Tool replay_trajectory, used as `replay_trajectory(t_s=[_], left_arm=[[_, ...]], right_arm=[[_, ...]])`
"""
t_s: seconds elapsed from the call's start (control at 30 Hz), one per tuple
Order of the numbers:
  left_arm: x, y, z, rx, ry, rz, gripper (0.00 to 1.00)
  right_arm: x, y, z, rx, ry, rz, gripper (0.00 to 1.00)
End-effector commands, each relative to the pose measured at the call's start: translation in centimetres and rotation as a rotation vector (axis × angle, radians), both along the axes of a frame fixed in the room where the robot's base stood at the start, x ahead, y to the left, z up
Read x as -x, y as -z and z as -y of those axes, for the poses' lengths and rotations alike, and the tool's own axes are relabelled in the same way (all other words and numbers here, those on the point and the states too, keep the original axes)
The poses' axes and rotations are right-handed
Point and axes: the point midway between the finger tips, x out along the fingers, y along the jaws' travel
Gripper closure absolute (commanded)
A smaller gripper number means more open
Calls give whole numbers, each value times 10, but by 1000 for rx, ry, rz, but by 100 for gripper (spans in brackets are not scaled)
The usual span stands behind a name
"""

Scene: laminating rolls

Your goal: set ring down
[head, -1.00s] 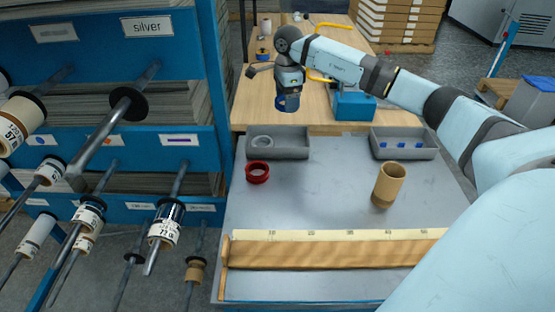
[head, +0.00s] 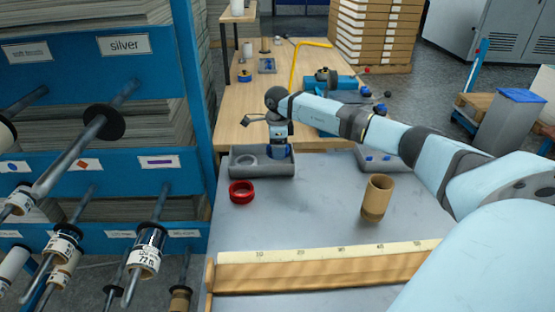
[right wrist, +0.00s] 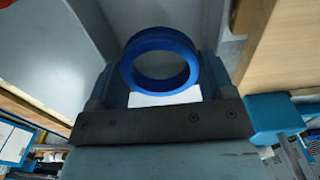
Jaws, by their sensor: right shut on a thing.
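A blue ring (right wrist: 160,86) sits between the two fingers of my right gripper (right wrist: 161,62) in the right wrist view. The gripper is shut on it. In the head view my right gripper (head: 281,150) points down at the right part of a grey tray (head: 262,174). The blue ring shows only in part there, low by the fingers. I cannot tell whether it touches the tray floor. A pale grey ring (head: 246,159) lies in the left part of the same tray. My left gripper is not in view.
A red ring (head: 241,192) lies just in front of the tray. A tan cardboard tube (head: 376,198) stands upright to the right. A second grey tray (head: 372,164) with blue pieces is partly behind my arm. A ruler strip (head: 325,252) edges the grey top.

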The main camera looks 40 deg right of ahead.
Motion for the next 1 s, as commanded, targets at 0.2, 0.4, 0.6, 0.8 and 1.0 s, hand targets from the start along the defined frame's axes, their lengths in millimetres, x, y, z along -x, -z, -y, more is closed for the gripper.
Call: replay_trajectory(t_s=[0.2, 0.4, 0.6, 0.8, 1.0], left_arm=[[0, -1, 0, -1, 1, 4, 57], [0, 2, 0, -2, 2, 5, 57], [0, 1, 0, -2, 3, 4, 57], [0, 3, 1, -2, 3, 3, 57], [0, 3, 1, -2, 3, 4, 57]], right_arm=[[0, 17, 0, -1, 1, 1, 50], [0, 45, 0, -1, 1, 1, 50], [0, 46, 0, 0, 0, 1, 50], [0, 50, 0, 0, 0, 1, 20], [0, 49, 0, 0, 0, 1, 14]])
